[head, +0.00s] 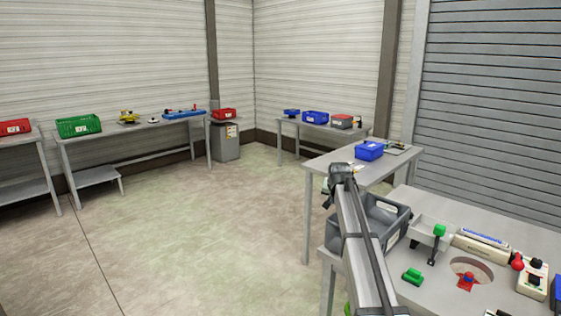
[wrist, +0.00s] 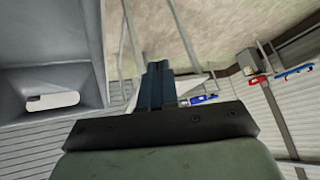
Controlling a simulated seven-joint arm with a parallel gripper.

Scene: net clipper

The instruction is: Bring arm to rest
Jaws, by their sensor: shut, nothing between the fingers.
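My gripper (wrist: 158,70) shows in the wrist view with its two dark fingers together and nothing between them. It is apart from any object I can make out. A grey crate (wrist: 85,25) with a handle slot fills the left of that view, beside the fingers. In the head view my arm rises from the bottom, in front of the grey crate (head: 402,233) on the near table. The fingers cannot be made out clearly in the head view.
The near table (head: 432,292) holds a green-knobbed fixture (head: 430,235), a loose green part (head: 413,276), a red part (head: 466,282) by a round hole, and a pale device (head: 481,247). A blue bin (head: 369,151) stands on the table behind. Open floor (head: 200,220) lies left.

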